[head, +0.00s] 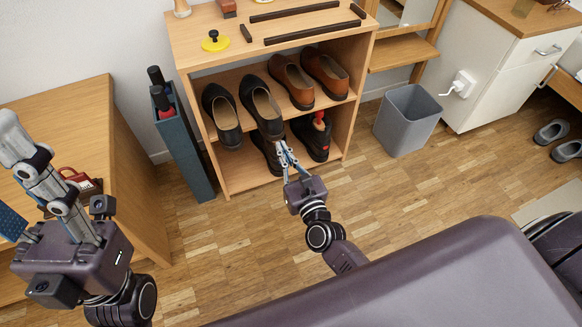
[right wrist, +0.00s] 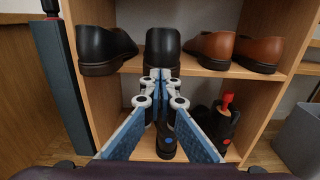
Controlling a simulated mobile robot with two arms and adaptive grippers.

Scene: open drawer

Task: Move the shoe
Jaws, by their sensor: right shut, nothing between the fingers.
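Two black shoes (head: 262,104) stand on the shoe rack's upper shelf, left of two brown shoes. More black shoes (head: 312,138) stand on the lower shelf; the right one has a red-handled item in it. My right gripper (head: 282,148) is in front of the rack, its fingers shut and empty, pointing at the black shoes. In the right wrist view its fingertips (right wrist: 160,76) overlap the heel of a black shoe (right wrist: 163,47) on the upper shelf; I cannot tell whether they touch it. My left gripper (head: 12,175) is at the left edge, partly cut off, its fingers apart and empty.
The wooden rack (head: 190,60) has dark strips and a yellow knobbed disc (head: 215,42) on top. A narrow blue-grey stand (head: 185,145) is on its left, a grey bin (head: 407,118) on its right. A wooden cabinet (head: 60,115) fills the left. The floor in front is clear.

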